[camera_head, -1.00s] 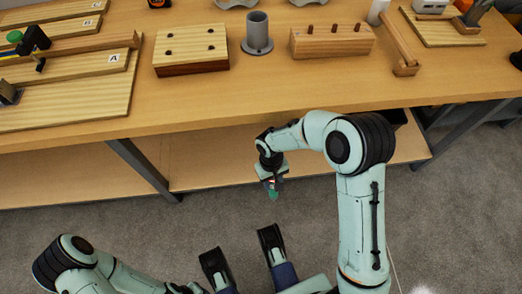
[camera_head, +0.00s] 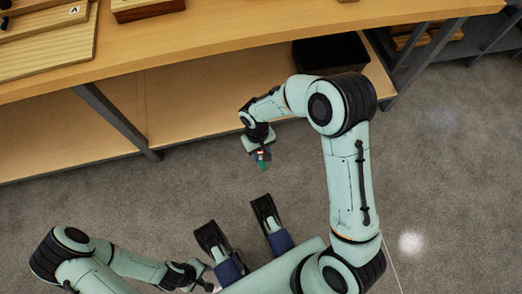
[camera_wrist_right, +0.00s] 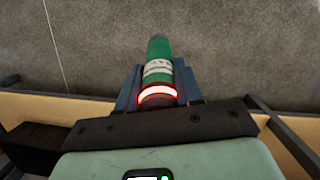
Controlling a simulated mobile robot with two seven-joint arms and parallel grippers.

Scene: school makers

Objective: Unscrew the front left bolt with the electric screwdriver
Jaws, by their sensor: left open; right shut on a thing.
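My right gripper (camera_head: 260,155) is shut on the electric screwdriver (camera_head: 264,164), away from the workbench's front edge. In the right wrist view the screwdriver (camera_wrist_right: 159,65) is a green cylinder with a pale label and a glowing red ring, between the two fingers; its tip is not visible. My left gripper (camera_head: 205,278) is low in the head view, open, small and partly hidden, far from the bench. Only the front part of a wooden block (camera_head: 148,9) shows at the top edge of the head view. Its bolts, including the front left one, are out of view.
The workbench (camera_head: 230,32) spans the top, with a lower shelf (camera_head: 190,105) and dark metal legs (camera_head: 115,120). A board marked A (camera_head: 45,50) lies at the left. A black bin (camera_head: 330,50) sits under the bench. Grey carpet is free in front.

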